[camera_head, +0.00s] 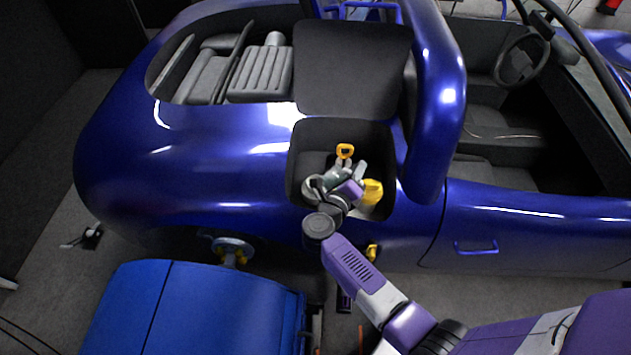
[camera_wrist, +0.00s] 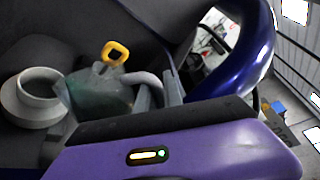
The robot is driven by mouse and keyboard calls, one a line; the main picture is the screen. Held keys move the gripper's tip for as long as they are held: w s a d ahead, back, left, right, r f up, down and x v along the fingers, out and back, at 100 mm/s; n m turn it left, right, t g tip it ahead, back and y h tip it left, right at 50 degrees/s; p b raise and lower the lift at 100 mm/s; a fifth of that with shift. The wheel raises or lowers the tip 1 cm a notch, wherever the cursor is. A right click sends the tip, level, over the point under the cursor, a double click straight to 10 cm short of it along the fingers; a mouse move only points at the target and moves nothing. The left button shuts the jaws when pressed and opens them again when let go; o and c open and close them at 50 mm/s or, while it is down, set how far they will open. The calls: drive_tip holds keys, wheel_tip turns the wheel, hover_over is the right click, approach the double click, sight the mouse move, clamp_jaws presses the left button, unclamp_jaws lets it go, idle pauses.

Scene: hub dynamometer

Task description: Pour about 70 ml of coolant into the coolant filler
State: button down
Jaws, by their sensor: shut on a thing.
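The coolant filler, a round grey open neck, shows at the left of the wrist view (camera_wrist: 35,96). It also shows in the bay in the head view (camera_head: 313,188). The coolant jug (camera_wrist: 100,98) is translucent grey-green and stands close beside the filler neck, its left edge near the neck's rim. It is small in the head view (camera_head: 335,178). My gripper (camera_wrist: 158,92) is shut on the jug at its right side, and it also shows inside the bay (camera_head: 356,172). The jug's lower part is hidden by my wrist. I cannot see any stream or the liquid level clearly.
A yellow loop handle (camera_head: 345,150) stands behind the jug. A yellow part (camera_head: 371,192) lies at the bay's right. The dark bay (camera_head: 300,140) is walled by the blue car body (camera_head: 170,160). A blue cabinet (camera_head: 190,310) stands at the front left.

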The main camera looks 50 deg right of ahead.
drive_tip(key=shift+w+n+p, duration=0.3)
drive_tip(key=shift+w+n, duration=0.2)
idle(0.5)
drive_tip(key=shift+w+a+r+n+g+p, duration=0.2)
drive_tip(key=shift+w+r+n+g+p, duration=0.3)
drive_tip(key=shift+w+r+n+p, duration=0.35)
idle(2.0)
drive_tip(key=s+f+m+b, duration=0.1)
drive_tip(key=s+f+b, duration=0.1)
drive_tip(key=shift+d+f+m+t+b, duration=0.15)
drive_tip(key=shift+f+m+t+b, duration=0.15)
drive_tip(key=shift+f+m+b, duration=0.1)
drive_tip(key=shift+s+r+m, duration=0.25)
drive_tip(key=shift+s+m, duration=0.2)
drive_tip(key=shift+s+r+m+t, duration=0.1)
drive_tip(key=shift+r+m+t, duration=0.1)
drive_tip(key=shift+m+t, duration=0.1)
drive_tip(key=shift+s+d+f+m+b, duration=0.15)
drive_tip(key=shift+s+m+b, duration=0.35)
drive_tip(key=shift+b, duration=0.4)
drive_tip(key=shift+s+m+b, duration=0.2)
drive_tip(key=shift+m+b, duration=0.15)
drive_tip(key=shift+m, duration=0.15)
drive_tip(key=shift+r, duration=0.25)
drive_tip(key=shift+s+t, duration=0.1)
drive_tip(key=shift+t, duration=0.3)
